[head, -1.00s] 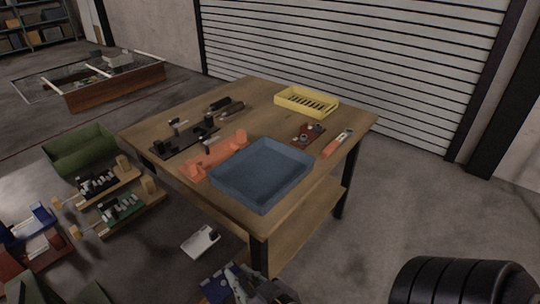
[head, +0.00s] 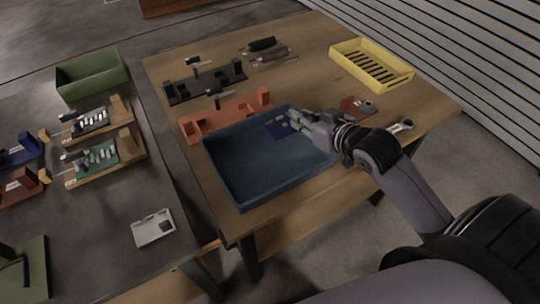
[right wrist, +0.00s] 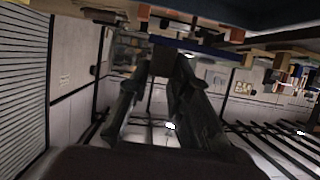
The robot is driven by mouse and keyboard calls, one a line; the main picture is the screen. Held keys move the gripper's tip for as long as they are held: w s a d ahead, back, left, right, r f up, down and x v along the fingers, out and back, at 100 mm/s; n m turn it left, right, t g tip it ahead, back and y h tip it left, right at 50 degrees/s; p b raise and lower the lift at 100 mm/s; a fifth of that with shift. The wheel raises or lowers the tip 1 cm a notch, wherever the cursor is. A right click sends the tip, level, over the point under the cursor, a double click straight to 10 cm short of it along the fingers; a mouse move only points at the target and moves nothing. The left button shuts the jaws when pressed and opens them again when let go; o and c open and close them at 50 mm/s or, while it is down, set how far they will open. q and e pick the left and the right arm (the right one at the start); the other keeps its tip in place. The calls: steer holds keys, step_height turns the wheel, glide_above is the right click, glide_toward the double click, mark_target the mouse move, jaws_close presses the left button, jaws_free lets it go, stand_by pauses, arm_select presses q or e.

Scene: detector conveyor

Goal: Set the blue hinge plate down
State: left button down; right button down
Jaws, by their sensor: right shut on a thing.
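The blue hinge plate (head: 280,128) is a small dark blue flat piece at the far right corner of the blue tray (head: 225,180). My right gripper (head: 295,123) reaches over the tray's right side and is shut on the plate. Whether the plate touches the tray floor cannot be told. In the right wrist view, a thin blue edge of the plate (right wrist: 187,48) shows at the tips of my right gripper (right wrist: 162,60). My left gripper is not in view.
An orange fixture (head: 228,113) stands right behind the tray, with a black fixture (head: 205,82) beyond it. A red-brown part (head: 352,106) and a wrench-like tool (head: 401,126) lie right of my gripper. A yellow crate (head: 372,65) stands at the back right. The tray is otherwise empty.

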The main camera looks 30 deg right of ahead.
steer(key=w+d+r, duration=0.3)
steer(key=d+r, duration=0.1)
steer(key=r, duration=0.2)
step_height(320, 180, down, 14)
steer(key=shift+d+f+b, duration=0.1)
steer(key=shift+f+b, duration=0.1)
steer(key=shift+b, duration=0.4)
steer(key=shift+f, duration=2.35)
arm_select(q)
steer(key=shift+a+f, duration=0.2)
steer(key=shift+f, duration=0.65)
arm_select(e)
steer(key=c, duration=1.7)
jaws_free()
steer(key=shift+s, duration=0.1)
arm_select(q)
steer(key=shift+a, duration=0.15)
